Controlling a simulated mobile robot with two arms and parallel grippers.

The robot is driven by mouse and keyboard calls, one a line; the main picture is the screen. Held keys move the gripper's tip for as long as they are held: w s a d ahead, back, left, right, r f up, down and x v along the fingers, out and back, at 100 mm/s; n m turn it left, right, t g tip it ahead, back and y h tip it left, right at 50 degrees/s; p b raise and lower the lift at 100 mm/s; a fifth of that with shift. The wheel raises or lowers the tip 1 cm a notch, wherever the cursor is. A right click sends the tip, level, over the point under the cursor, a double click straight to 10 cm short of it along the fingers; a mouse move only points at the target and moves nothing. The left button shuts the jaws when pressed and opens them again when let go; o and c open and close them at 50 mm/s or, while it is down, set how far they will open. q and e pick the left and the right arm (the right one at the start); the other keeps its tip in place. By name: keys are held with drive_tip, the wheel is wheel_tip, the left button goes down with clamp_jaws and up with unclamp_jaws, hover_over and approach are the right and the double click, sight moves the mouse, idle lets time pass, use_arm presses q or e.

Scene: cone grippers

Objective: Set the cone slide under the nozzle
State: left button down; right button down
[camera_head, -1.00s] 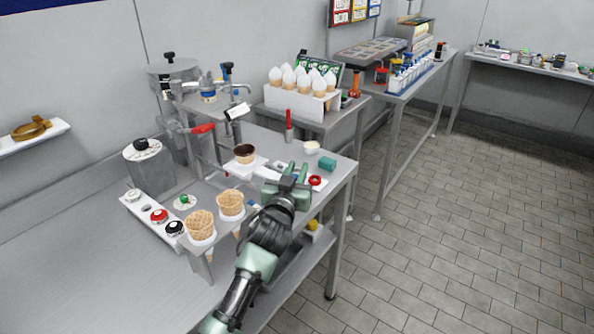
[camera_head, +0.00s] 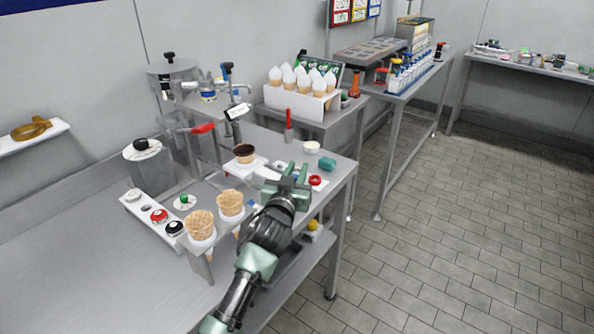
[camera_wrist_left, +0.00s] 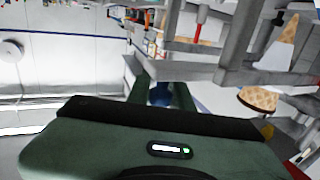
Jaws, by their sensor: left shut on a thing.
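The cone slide (camera_head: 250,167) is a pale plate on the steel table, and a cone with a dark brown top (camera_head: 245,153) stands upright at it. A metal spout that looks like the nozzle (camera_head: 234,130) is just above and slightly left of that cone. My left gripper (camera_head: 290,172) is at the right end of the slide, low over the table. In the left wrist view its fingers (camera_wrist_left: 161,92) are shut around a blue part, apparently the slide's handle. The gripper hides that end of the slide. My right gripper is not in view.
Two waffle cones (camera_head: 230,204) stand in a holder at the table's front edge, left of my arm. A white box of cones (camera_head: 300,100) stands behind.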

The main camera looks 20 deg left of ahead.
use_arm(q)
drive_tip(key=a, duration=0.1)
drive_tip(key=w+a, duration=0.1)
drive_tip(key=a, duration=0.2)
drive_tip(key=shift+w+p, duration=0.25)
drive_tip(key=shift+p, duration=0.15)
drive_tip(key=c, duration=1.3)
unclamp_jaws()
wheel_tip(320, 180, up, 20)
drive_tip(key=shift+b, duration=0.3)
drive_tip(key=shift+f, duration=0.1)
